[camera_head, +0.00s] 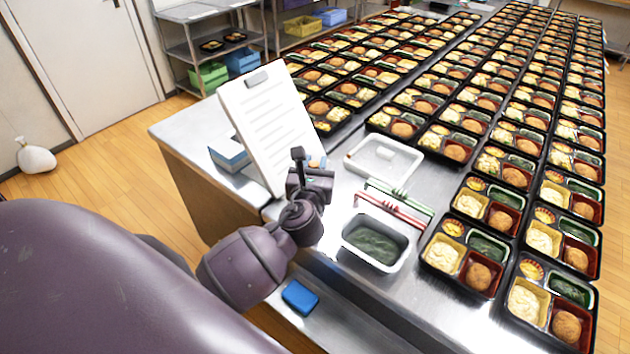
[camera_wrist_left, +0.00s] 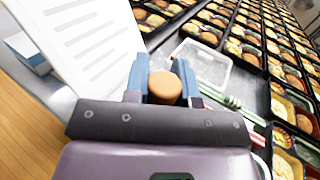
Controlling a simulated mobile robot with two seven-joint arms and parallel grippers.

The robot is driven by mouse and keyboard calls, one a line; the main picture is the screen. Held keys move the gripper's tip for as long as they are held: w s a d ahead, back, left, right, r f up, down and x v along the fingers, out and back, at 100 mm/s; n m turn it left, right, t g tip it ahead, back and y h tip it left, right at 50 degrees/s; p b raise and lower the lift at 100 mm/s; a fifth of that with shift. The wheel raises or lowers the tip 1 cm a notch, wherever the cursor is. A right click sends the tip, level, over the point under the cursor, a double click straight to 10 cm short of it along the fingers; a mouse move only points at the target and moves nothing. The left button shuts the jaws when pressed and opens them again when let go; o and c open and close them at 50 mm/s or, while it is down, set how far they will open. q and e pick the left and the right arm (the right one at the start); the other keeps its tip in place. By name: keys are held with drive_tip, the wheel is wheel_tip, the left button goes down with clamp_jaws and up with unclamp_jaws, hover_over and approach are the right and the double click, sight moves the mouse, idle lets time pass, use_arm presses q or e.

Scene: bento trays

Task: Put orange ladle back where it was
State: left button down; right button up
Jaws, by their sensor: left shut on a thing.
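My left gripper (camera_head: 312,174) is over the near left part of the steel table, just right of the clipboard. In the left wrist view its two fingers (camera_wrist_left: 164,80) are closed on a rounded orange-brown thing (camera_wrist_left: 164,88), which I take to be the orange ladle. Only its rounded end shows there; the rest is hidden by the gripper. In the head view only a small orange patch (camera_head: 315,163) shows behind the fingers. A red utensil (camera_head: 390,208) and a green one (camera_head: 400,196) lie side by side to the right of the gripper. My right gripper is not in view.
A white clipboard (camera_head: 265,120) stands tilted beside the gripper. A nearly empty white tray (camera_head: 357,158) and a white container of greens (camera_head: 402,257) sit to the right. Rows of filled bento trays (camera_head: 452,273) cover the table's right side. A blue sponge-like block (camera_head: 300,297) lies near the front edge.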

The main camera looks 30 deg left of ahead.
use_arm(q)
drive_tip(key=shift+f+b, duration=0.5)
drive_tip(key=shift+f, duration=1.75)
drive_tip(key=c, duration=1)
unclamp_jaws()
drive_tip(key=shift+o, duration=0.2)
